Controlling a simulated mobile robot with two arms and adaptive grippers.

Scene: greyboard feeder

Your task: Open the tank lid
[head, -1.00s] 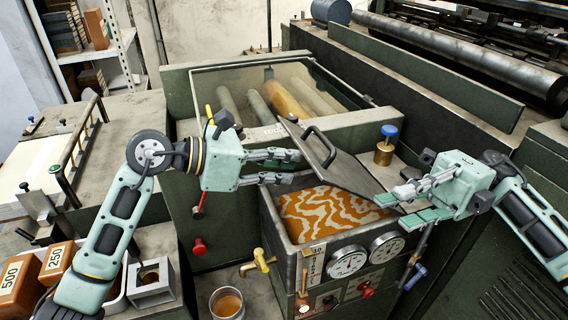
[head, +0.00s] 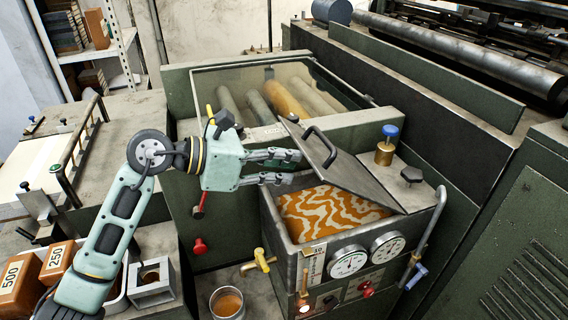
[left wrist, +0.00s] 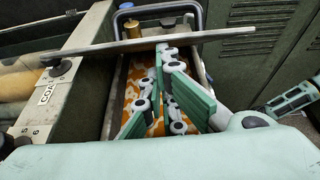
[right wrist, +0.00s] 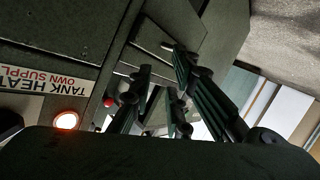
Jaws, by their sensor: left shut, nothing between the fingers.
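The tank (head: 272,222) is a dark box with orange and white marbled contents showing inside. Its grey lid (head: 365,178) stands tilted over the opening, left edge raised and right edge low, with a black handle (head: 322,147) on top. In the left wrist view the lid (left wrist: 205,37) shows nearly edge-on as a thin bar. My left gripper (head: 297,166) is shut and empty, at the lid's raised left side above the contents; it also shows in the left wrist view (left wrist: 165,52). My right gripper (right wrist: 162,60) looks open and empty, near a tank heater label; it is outside the head view.
Two gauges (head: 348,261) and a red knob (head: 367,291) are on the tank front. A brass fitting with a blue cap (head: 386,146) stands behind the lid. A bent pipe (head: 432,225) runs along the tank's right side. A roller trough (head: 275,88) lies behind.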

